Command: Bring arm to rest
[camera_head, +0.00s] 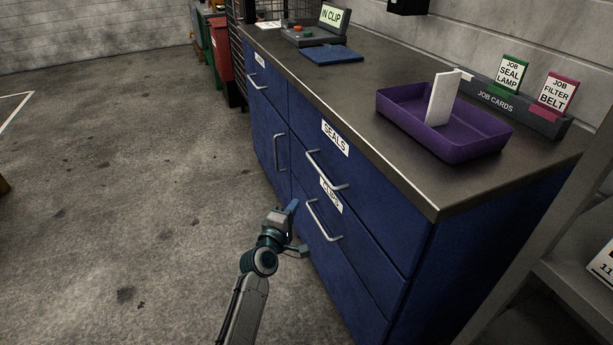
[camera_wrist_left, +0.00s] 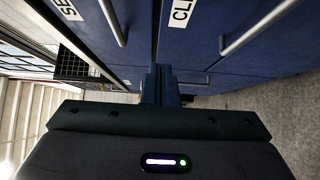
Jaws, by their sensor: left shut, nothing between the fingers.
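My left arm comes up from the bottom of the head view, and its gripper (camera_head: 294,207) is beside the front of the blue drawer cabinet (camera_head: 268,117). The gripper is shut and empty. In the left wrist view its fingers (camera_wrist_left: 161,84) are together and point at the blue drawer fronts. The gripper is close to the handle (camera_head: 323,221) of the drawer labelled CLIPS (camera_head: 331,195); I cannot tell whether it touches. The drawer labelled SEALS (camera_head: 335,138) is above it. Both drawers look closed. My right gripper is not in view.
On the worktop are a purple tray (camera_head: 479,146) holding a white card (camera_head: 441,98), a job card rack (camera_head: 496,101), a blue flat item (camera_head: 331,55) and an IN CLIP device (camera_head: 302,38). Grey shelving (camera_head: 537,247) stands at right.

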